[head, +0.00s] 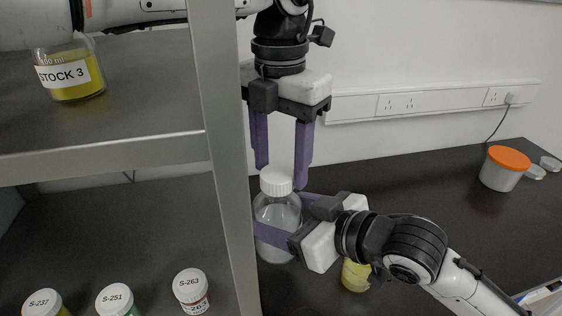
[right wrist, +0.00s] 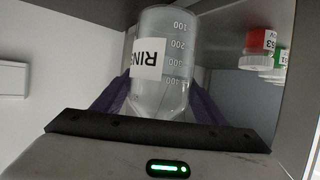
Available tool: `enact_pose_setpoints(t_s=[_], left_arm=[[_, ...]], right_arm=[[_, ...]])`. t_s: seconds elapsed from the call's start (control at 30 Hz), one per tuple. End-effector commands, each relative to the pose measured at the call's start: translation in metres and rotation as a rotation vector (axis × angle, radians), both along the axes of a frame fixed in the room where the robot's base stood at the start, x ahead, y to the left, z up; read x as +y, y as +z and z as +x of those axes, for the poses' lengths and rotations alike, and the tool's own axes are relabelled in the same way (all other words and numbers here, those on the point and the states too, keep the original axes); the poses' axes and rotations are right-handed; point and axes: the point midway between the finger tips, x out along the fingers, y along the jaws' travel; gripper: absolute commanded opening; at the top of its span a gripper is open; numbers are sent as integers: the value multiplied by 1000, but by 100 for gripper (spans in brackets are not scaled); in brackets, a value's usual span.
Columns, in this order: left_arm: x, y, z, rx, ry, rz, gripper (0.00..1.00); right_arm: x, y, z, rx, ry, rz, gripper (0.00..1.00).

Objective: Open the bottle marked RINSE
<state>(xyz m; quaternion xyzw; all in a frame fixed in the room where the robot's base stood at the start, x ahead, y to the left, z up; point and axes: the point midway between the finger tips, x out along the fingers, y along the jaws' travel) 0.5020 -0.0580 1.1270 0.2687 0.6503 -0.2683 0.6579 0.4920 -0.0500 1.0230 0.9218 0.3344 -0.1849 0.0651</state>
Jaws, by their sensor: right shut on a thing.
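The clear bottle (head: 277,212) with a white screw cap (head: 276,181) stands upright in the head view, just right of the metal post. In the right wrist view the bottle (right wrist: 168,45) appears upside down, and its label (right wrist: 147,59) shows part of RINSE. My right gripper (head: 279,218) is shut on the bottle's body from the right, with a purple finger on each side. My left gripper (head: 280,178) points straight down over the cap. Its purple fingers are open, with the tips on either side of the cap and a gap visible between them.
A metal shelf post (head: 226,150) stands close left of the bottle. A yellow container (head: 355,275) is partly behind my right arm. An orange-lidded tub (head: 502,170) stands far right.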

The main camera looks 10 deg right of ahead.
Motion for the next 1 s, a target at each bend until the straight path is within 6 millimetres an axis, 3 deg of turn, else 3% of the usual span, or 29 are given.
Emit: enact_pose_setpoints(t_s=[0.33, 0.6, 0.8, 1.0], left_arm=[[0, 1, -3, 8, -4, 3, 58], [-1, 34, -3, 8, -5, 3, 58], [0, 45, -3, 11, -13, 5, 56], [2, 62, -5, 9, -163, 9, 56]], right_arm=[[-3, 4, 4, -11, -10, 2, 3], [-4, 4, 4, -11, -12, 3, 3], [-4, 4, 4, -11, -12, 3, 3], [-4, 5, 4, -11, -12, 3, 3]])
